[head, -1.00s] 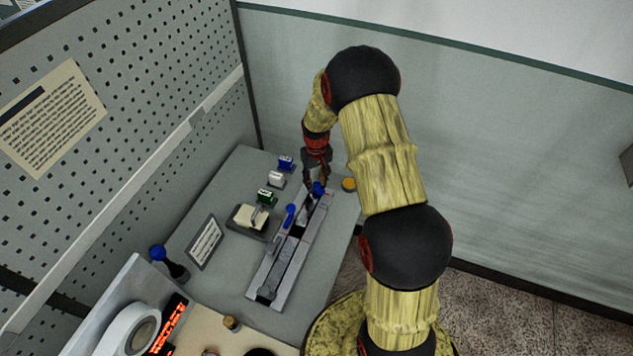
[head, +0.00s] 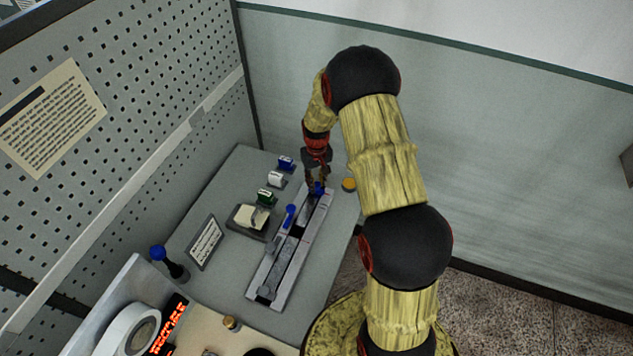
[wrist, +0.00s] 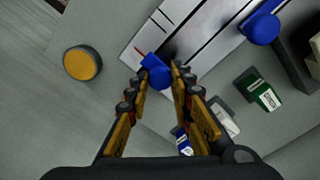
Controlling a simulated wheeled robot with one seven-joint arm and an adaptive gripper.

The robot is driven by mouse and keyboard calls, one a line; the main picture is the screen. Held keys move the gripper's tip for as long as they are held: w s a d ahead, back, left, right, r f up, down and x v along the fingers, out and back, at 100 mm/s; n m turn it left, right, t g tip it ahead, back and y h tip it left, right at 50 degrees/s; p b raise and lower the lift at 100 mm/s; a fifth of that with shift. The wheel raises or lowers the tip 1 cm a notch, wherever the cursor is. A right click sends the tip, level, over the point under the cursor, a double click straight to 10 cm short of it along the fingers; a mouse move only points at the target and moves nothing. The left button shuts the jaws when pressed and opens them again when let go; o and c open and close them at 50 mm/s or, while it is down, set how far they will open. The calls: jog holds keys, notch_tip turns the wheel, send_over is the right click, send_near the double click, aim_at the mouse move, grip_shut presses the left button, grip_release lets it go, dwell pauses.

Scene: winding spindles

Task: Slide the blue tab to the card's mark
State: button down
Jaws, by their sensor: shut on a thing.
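The blue tab (wrist: 157,72) sits at the far end of a grey slotted rail and also shows in the head view (head: 318,188). My gripper (wrist: 158,80) is shut on the blue tab, with a finger on each side of it. In the head view my gripper (head: 316,183) points down over the rail's far end. The long grey rail (head: 266,270) has dark slots and scale lines; a red line shows near the tab in the wrist view. A white card (head: 206,242) with text stands left of the rail, its writing too small to read.
A second blue handle (head: 290,213) stands midway along the rail. Blue, white and green (head: 266,195) small blocks line the left side, near a cream block on a dark base (head: 251,217). A yellow-topped disc (head: 349,184) lies right of the rail's end. A blue-knobbed lever (head: 158,254) stands front left.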

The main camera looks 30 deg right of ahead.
aim_at(312, 201)
jog(key=s+a, duration=0.1)
jog(key=a, duration=0.1)
jog(key=s+a, duration=0.1)
jog(key=shift+s+a, duration=0.35)
jog(key=c, duration=1.5)
grip_release()
jog(key=shift+c, duration=0.2)
jog(key=shift+r, duration=0.1)
notch_tip(312, 201, up, 12)
